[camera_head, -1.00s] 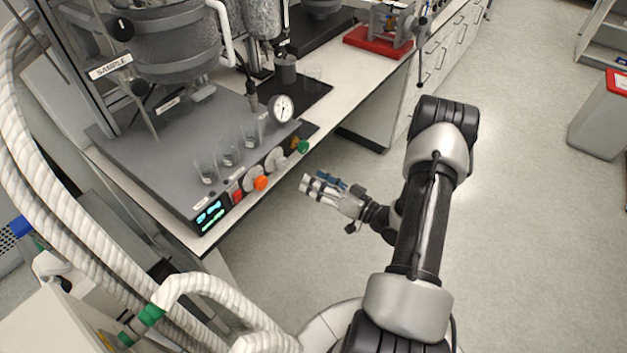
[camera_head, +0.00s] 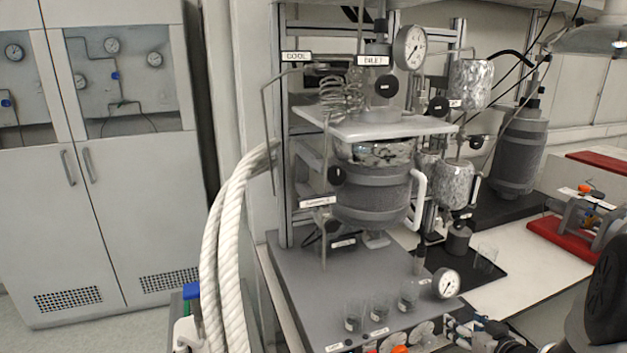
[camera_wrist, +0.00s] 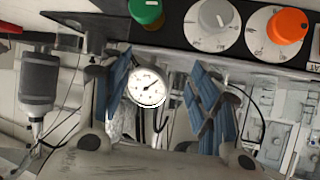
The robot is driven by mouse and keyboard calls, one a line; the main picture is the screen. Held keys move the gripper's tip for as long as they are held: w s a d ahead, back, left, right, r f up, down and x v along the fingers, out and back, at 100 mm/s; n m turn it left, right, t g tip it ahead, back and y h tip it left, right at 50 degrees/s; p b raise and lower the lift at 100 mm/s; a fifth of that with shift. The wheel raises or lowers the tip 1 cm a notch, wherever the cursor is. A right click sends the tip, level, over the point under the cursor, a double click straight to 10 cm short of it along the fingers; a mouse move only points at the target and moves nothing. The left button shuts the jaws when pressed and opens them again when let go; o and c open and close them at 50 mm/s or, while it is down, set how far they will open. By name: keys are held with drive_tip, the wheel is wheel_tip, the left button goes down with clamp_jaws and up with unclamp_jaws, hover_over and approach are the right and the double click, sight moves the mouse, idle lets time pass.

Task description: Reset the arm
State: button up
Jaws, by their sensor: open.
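My gripper (camera_wrist: 158,68) shows in the wrist view with its two blue-padded fingers spread apart and nothing between them. A white dial gauge (camera_wrist: 147,88) appears in the gap, behind the fingers. In the head view my gripper (camera_head: 478,332) is at the bottom edge, partly cut off, in front of the reactor's control panel. My dark arm (camera_head: 605,295) is at the lower right edge, mostly out of frame. The panel's green knob (camera_wrist: 146,12), grey knob (camera_wrist: 212,24) and orange knob (camera_wrist: 287,26) lie beyond the fingers in the wrist view.
The reactor vessel (camera_head: 372,195) stands in a frame above the grey base (camera_head: 305,275). Several glass beakers (camera_head: 380,307) and a gauge (camera_head: 446,283) are near the base's front. A red-based device (camera_head: 575,240) is on the bench at right. Grey cabinets (camera_head: 150,215) stand at left.

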drive_tip(key=s+a+r+m+g+h, duration=0.1)
drive_tip(key=s+a+r+g+h, duration=0.1)
drive_tip(key=s+a+r, duration=0.45)
drive_tip(key=s+a+r+g+h, duration=0.2)
drive_tip(key=s+r, duration=0.1)
drive_tip(key=r, duration=0.6)
drive_tip(key=s+a+g+y, duration=0.1)
drive_tip(key=s+a, duration=0.6)
drive_tip(key=s, duration=0.4)
drive_tip(key=s+a+g+y, duration=0.2)
drive_tip(key=s+a, duration=0.5)
drive_tip(key=s, duration=0.3)
drive_tip(key=shift+s+r+n+g, duration=0.3)
drive_tip(key=shift+s+r+n, duration=0.05)
drive_tip(key=shift+n, duration=0.05)
drive_tip(key=shift+d, duration=0.1)
